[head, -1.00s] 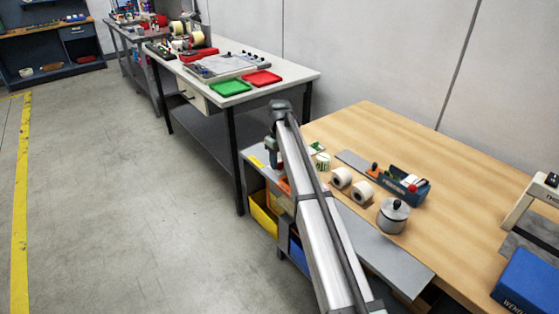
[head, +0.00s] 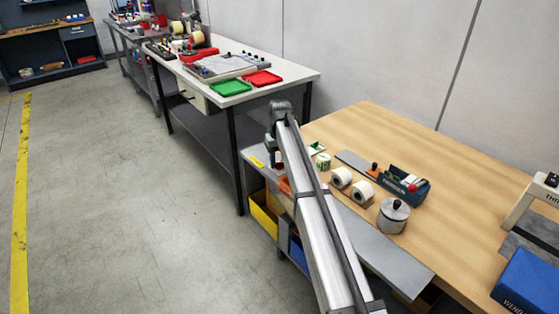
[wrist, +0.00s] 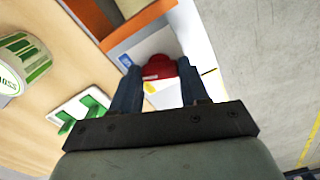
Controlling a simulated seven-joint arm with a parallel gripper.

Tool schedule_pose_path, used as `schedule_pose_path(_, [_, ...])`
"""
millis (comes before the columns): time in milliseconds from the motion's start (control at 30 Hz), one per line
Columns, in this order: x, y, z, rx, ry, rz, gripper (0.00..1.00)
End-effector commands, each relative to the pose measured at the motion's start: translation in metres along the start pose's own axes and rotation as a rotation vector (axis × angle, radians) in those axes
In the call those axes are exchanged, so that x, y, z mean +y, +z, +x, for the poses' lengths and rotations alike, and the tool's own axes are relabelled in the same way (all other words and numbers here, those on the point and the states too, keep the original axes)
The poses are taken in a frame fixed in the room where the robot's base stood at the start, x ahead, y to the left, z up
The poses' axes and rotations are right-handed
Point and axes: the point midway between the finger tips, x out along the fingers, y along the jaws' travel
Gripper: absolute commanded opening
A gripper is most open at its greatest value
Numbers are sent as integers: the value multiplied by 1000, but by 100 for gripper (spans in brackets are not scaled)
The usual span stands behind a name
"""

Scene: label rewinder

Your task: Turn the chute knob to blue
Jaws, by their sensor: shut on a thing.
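The chute knob (wrist: 161,67) is red and sits on a white panel (wrist: 152,48) in the wrist view. The panel has a blue mark (wrist: 125,61) up and left of the knob and a yellow mark (wrist: 150,87) below it. My gripper (wrist: 159,76) has its two dark blue fingers on either side of the knob and is shut on it. Which mark the knob points to I cannot tell. In the head view my gripper (head: 272,153) is at the bench's near left end, and the knob is hidden there.
An orange part (wrist: 92,16) borders the panel. A green-and-white label roll (wrist: 22,62) and a green-and-white card (wrist: 80,110) lie on the wooden bench (head: 385,140). A yellow bin (head: 263,216) is below. Paper rolls (head: 352,184) and a lidded pot (head: 393,215) stand farther right.

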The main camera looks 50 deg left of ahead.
Motion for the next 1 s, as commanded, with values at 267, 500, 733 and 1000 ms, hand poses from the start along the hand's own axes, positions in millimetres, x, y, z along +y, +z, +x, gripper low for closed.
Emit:
schedule_pose_path(267, [0, 0, 0, 0, 0, 169, 14])
schedule_pose_path(500, [0, 0, 0, 0, 0, 246, 14])
schedule_pose_path(733, [0, 0, 0, 0, 0, 267, 14])
schedule_pose_path(1000, [0, 0, 0, 0, 0, 268, 14])
